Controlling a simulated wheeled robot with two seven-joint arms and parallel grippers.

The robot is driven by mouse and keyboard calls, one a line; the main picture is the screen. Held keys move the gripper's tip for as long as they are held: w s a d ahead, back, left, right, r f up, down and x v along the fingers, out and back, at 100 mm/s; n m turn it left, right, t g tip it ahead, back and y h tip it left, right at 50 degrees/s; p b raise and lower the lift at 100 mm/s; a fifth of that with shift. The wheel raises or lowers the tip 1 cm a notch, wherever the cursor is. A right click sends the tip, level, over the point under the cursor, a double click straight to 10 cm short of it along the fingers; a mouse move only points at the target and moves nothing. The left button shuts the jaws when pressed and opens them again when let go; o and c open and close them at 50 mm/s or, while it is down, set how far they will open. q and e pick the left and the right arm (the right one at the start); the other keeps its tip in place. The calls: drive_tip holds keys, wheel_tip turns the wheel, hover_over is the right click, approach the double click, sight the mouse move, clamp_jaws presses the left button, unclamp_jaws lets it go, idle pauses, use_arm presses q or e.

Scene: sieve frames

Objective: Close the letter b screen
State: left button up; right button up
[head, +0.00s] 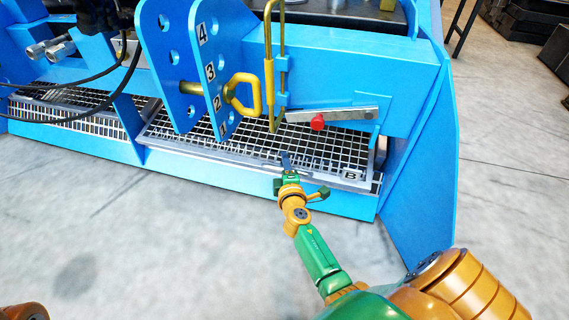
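The letter B screen (332,158) is a grey metal grid in the right bay of the blue machine. A small plate marked B (350,175) sits at its front right corner. The screen lies roughly flat, but I cannot tell whether it sits fully down in its frame. My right gripper (287,160) is at the screen's front edge, left of the B plate. Its fingers look narrow and close together, and I cannot tell whether they touch or grip the rim. My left gripper is out of view.
A metal lever with a red knob (317,122) and a yellow upright rod (269,75) stand above the screen. A yellow handle (243,95) passes into a numbered blue plate (207,60). Another grid (70,115) lies left. Black hoses hang there. The floor in front is clear.

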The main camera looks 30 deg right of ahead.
clamp_jaws()
drive_tip(key=shift+r, duration=0.1)
idle(1.1)
